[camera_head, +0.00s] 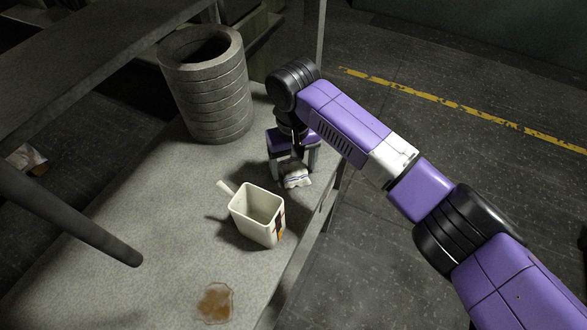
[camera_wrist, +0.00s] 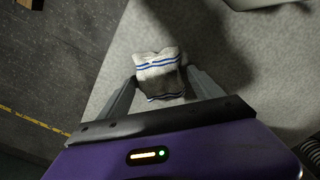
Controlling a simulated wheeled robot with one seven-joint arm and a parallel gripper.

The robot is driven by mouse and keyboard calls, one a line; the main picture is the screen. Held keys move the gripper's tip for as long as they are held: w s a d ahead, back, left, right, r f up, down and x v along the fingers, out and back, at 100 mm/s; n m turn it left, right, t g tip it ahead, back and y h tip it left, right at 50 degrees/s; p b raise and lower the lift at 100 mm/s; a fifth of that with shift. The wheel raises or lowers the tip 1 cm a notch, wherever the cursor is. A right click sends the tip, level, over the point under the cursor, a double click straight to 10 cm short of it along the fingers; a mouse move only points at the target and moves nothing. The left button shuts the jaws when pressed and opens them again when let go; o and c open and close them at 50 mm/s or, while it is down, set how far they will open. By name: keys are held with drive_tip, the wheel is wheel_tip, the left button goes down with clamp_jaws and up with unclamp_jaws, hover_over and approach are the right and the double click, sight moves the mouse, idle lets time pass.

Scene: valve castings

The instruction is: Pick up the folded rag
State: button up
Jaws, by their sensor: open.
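The folded rag (camera_head: 297,177) is whitish with blue stripes and lies on the grey shelf top near its right edge in the head view. In the wrist view the rag (camera_wrist: 158,75) lies between the two fingers of my gripper (camera_wrist: 161,82). My gripper (camera_head: 294,168) points down at the rag, its fingers open on either side of it. I cannot tell whether either finger touches the rag. In the head view the gripper hides the rag's far part.
A cream container (camera_head: 258,214) with a handle stands just in front of the rag. A stack of grey rings (camera_head: 205,84) stands behind, to the left. A brown stain (camera_head: 215,303) marks the speckled shelf surface (camera_head: 130,215). A dark bar (camera_head: 75,222) crosses at left.

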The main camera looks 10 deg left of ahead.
sight(294, 168)
drive_tip(key=c, duration=1.6)
drive_tip(key=shift+r, duration=0.1)
wheel_tip(294, 168, up, 20)
drive_tip(key=shift+f, duration=0.1)
